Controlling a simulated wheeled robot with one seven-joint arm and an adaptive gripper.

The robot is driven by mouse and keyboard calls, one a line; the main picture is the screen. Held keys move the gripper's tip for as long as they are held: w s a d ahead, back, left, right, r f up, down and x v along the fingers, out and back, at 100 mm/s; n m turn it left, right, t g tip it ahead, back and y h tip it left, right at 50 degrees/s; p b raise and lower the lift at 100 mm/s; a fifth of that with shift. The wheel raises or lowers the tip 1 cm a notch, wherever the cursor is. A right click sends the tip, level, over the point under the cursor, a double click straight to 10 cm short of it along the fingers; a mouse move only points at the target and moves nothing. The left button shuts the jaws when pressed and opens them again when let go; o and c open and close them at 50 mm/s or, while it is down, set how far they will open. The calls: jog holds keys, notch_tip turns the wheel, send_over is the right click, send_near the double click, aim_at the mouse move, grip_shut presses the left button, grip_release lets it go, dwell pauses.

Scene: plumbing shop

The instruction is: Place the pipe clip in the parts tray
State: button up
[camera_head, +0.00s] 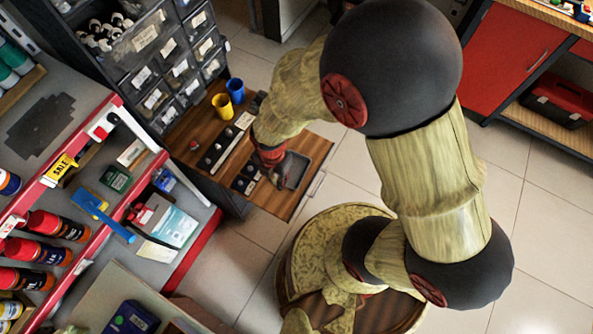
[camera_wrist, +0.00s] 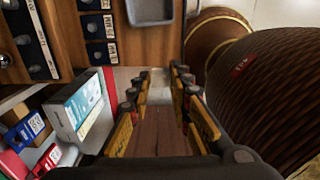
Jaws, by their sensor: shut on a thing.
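The parts tray is a shallow dark grey tray on the wooden bench top; in the head view its rim (camera_head: 306,172) shows beside my gripper, and in the wrist view its lower part (camera_wrist: 150,20) shows at the top edge. My gripper (camera_head: 276,178) is low over the bench at the tray's left side in the head view. In the wrist view my gripper (camera_wrist: 163,80) has its two yellow-padded fingers either side of a narrow gap, below the tray in the picture. It is shut on the pipe clip, which is hard to make out between the fingers.
Rows of small labelled holders (camera_head: 220,148) lie left of the tray on the bench. A yellow cup (camera_head: 222,105) and a blue cup (camera_head: 236,90) stand behind. A drawer cabinet (camera_head: 150,60) and a red-edged shelf (camera_head: 150,165) with goods stand left.

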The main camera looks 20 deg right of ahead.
jog(key=s+f, duration=0.4)
jog(key=f, duration=0.2)
jog(key=b, duration=0.6)
send_over(289, 178)
jog(key=shift+n, duration=0.3)
jog(key=f, duration=0.9)
jog(key=shift+s+a+f, duration=0.15)
jog(key=shift+s+f, duration=0.1)
jog(key=shift+w+f, duration=0.2)
jog(key=shift+f, duration=0.1)
jog(key=shift+w+f+b, duration=0.1)
jog(key=shift+f+b, duration=1.05)
jog(key=shift+f, duration=0.35)
jog(key=shift+f, duration=0.15)
jog(key=o, duration=0.7)
jog(key=shift+c, duration=0.2)
